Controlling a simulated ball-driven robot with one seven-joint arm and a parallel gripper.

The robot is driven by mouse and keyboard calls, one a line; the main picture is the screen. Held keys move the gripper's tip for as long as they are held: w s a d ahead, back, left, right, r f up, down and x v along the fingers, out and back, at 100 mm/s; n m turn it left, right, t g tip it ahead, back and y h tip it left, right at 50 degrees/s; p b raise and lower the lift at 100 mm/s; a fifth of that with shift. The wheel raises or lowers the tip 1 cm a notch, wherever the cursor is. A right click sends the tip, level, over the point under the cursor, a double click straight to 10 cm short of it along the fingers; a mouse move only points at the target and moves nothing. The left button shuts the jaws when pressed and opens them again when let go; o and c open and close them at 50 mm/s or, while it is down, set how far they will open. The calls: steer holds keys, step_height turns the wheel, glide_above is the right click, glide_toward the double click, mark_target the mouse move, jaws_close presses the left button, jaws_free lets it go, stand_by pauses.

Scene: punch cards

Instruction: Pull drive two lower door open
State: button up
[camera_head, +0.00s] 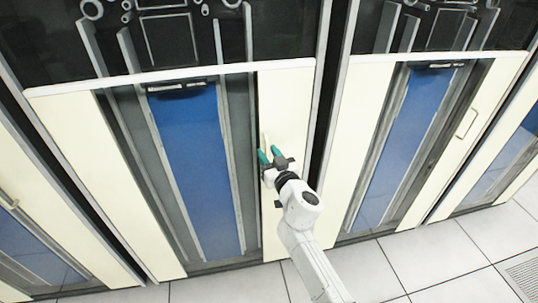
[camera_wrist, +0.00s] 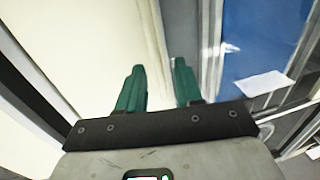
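The middle cabinet's lower door has cream panels (camera_head: 285,100) and a blue centre (camera_head: 200,150), and it looks shut. No label is readable, so I cannot tell the drive number. My gripper (camera_head: 269,152) is in front of the right cream panel, close to its inner edge. In the wrist view my gripper (camera_wrist: 159,68) has two green fingers standing apart, with nothing clearly clamped. A pale vertical strip (camera_wrist: 155,35) lies beyond the gap between them; I cannot tell whether it is the handle or the panel edge. The fingers partly cover this area.
A similar cabinet to the right has a blue centre (camera_head: 400,140) and a thin handle (camera_head: 466,123) on its cream panel. Another cabinet with a handle (camera_head: 8,200) stands at left. Grey floor tiles (camera_head: 430,255) are clear in front, with a vent grille (camera_head: 525,277) at right.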

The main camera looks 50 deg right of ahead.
jaws_close()
stand_by(1.4)
